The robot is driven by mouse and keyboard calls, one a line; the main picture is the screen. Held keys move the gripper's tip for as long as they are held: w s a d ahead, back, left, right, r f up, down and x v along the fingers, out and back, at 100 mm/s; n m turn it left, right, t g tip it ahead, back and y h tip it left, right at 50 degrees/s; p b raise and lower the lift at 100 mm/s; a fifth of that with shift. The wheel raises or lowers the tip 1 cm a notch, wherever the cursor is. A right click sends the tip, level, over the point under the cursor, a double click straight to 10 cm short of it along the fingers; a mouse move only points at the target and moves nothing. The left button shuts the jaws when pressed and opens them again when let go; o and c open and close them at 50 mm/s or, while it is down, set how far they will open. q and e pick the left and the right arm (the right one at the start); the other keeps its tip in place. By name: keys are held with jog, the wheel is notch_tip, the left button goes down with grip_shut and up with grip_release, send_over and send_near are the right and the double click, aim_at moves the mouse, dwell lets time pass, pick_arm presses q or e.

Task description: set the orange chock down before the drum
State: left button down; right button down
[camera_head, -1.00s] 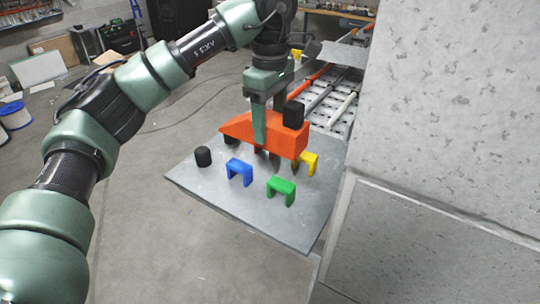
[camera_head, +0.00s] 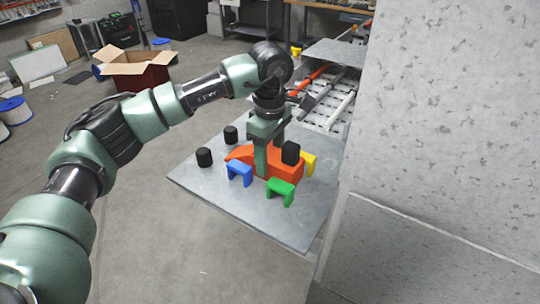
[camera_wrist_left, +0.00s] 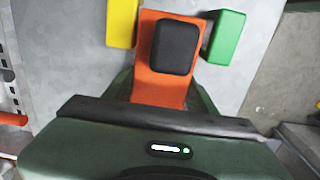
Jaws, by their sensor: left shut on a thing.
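The orange chock (camera_head: 282,163) is a wedge, thin end to the left, with a dark block (camera_head: 290,152) on its thick end. My left gripper (camera_head: 260,172) is shut on it, one green finger across its near side. The chock is low over or on the grey plate (camera_head: 225,200), among blue (camera_head: 239,173), green (camera_head: 281,191) and yellow (camera_head: 309,162) bridge-shaped blocks; I cannot tell whether it touches. In the left wrist view the chock (camera_wrist_left: 155,85) lies between the yellow and green blocks. I cannot pick out the drum with certainty. My right gripper is not in view.
Two black cylinders (camera_head: 204,157) stand on the plate's left part. A pale speckled wall or panel (camera_head: 450,100) rises at right. Behind the plate is a roller track (camera_head: 328,105). An open cardboard box (camera_head: 140,70) stands on the floor. The plate's front is clear.

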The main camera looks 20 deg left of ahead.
pick_arm(q)
jog(key=shift+c, duration=2.4)
grip_release()
jog(key=shift+f, duration=0.1)
